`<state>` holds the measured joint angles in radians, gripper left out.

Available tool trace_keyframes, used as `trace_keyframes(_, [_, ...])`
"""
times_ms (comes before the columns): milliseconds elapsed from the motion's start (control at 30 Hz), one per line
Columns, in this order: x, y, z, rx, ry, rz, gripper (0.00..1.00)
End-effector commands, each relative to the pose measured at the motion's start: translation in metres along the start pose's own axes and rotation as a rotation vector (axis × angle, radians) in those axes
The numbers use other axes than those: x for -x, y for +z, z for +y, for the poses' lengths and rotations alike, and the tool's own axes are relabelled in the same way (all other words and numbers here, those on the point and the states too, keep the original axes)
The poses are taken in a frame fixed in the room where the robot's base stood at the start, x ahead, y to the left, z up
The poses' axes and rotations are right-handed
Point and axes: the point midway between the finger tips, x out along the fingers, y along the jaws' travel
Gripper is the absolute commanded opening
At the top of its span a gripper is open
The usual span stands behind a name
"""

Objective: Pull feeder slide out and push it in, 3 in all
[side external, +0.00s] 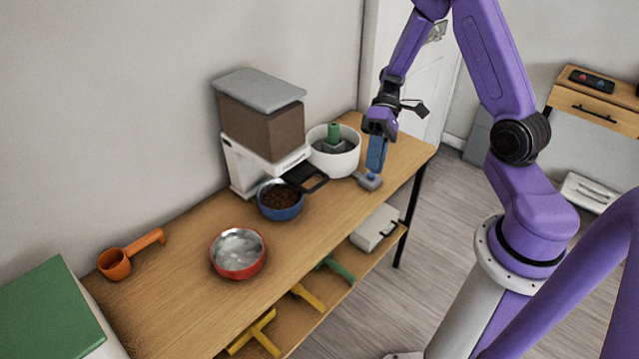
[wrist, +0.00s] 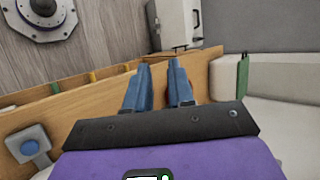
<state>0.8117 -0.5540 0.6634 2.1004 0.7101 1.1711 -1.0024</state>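The feeder (side external: 258,128) has a grey lid, a brown hopper and a white body, and stands against the wall in the side external view. Its black slide (side external: 306,177) juts out at the front right, with a loop handle at its end. A blue bowl (side external: 281,209) of brown kibble sits just below and left of the slide. My gripper (side external: 374,168) points down, right of the feeder and apart from the slide handle. In the wrist view its two blue fingers (wrist: 159,70) are apart with nothing between them.
A grey box with a blue button (side external: 369,180) lies close below my gripper; it also shows in the wrist view (wrist: 28,150). A white pot (side external: 334,160) with a green piece stands behind. A red bowl (side external: 238,265) and an orange scoop (side external: 115,263) are left along the bench.

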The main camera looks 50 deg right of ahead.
Motion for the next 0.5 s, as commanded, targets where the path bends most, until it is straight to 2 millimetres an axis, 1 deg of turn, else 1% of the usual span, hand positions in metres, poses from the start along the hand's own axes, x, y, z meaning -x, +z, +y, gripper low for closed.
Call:
trace_keyframes(33, [0.002,0.0,0.012,-0.116,-0.112,0.063,0.23])
trace_keyframes(100, [0.007,-0.004,0.024,-0.254,-0.26,0.157,0.23])
trace_keyframes(200, [0.018,-0.01,0.042,-0.414,-0.441,0.287,0.23])
trace_keyframes(300, [0.029,-0.013,0.059,-0.524,-0.573,0.39,0.23])
trace_keyframes(400, [0.036,-0.015,0.069,-0.587,-0.651,0.456,0.23])
trace_keyframes(500, [0.038,-0.017,0.073,-0.612,-0.684,0.483,0.23])
